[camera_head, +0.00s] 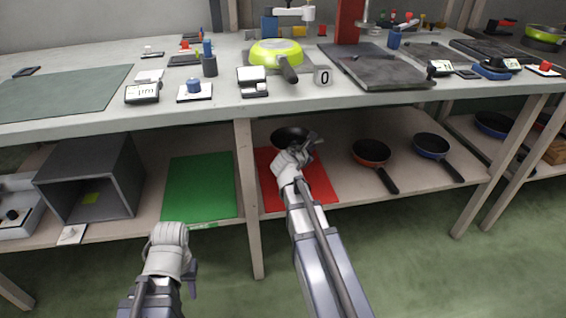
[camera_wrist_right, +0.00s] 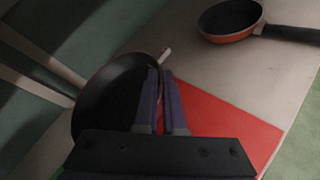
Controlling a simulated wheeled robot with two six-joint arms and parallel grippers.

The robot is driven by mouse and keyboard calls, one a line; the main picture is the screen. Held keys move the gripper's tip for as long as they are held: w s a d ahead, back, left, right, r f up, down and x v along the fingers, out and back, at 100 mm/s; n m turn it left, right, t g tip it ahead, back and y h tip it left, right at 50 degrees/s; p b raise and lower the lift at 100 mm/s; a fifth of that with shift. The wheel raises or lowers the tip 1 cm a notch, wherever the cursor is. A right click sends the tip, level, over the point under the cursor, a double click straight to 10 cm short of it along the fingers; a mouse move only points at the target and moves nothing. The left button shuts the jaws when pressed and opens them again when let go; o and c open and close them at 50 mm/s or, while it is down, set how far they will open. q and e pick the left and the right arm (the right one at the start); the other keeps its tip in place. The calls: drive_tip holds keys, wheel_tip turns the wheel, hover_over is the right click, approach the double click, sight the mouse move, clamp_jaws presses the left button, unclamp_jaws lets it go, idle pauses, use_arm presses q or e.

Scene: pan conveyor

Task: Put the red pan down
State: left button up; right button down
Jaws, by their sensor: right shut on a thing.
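A pan with a dark inside (camera_head: 290,137) is at the far part of the red mat (camera_head: 318,180) on the lower shelf. It also shows in the right wrist view (camera_wrist_right: 108,105), where it looks tilted; its outer colour is hidden. My right gripper (camera_head: 302,150) is shut on this pan, with its fingers (camera_wrist_right: 165,100) at the pan's edge above the red mat (camera_wrist_right: 235,130). I cannot tell whether the pan touches the mat. An orange-red pan (camera_head: 371,152) stands to the right on the shelf. My left gripper (camera_head: 168,235) is in front of the shelf; its fingers are unclear.
A blue pan (camera_head: 432,146) stands right of the orange-red pan. A green mat (camera_head: 200,186) and a grey open box (camera_head: 92,178) are to the left. A table leg (camera_head: 247,200) stands between the mats. The worktop (camera_head: 215,103) is above, with a yellow-green pan (camera_head: 275,52).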

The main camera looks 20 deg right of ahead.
drive_tip(key=shift+w, duration=0.2)
wheel_tip(320, 180, down, 10)
drive_tip(key=b, duration=1)
drive_tip(key=shift+f, duration=0.1)
drive_tip(key=c, duration=1.4)
unclamp_jaws()
drive_tip(key=shift+c, duration=0.2)
drive_tip(key=o, duration=0.4)
drive_tip(key=shift+o, duration=0.2)
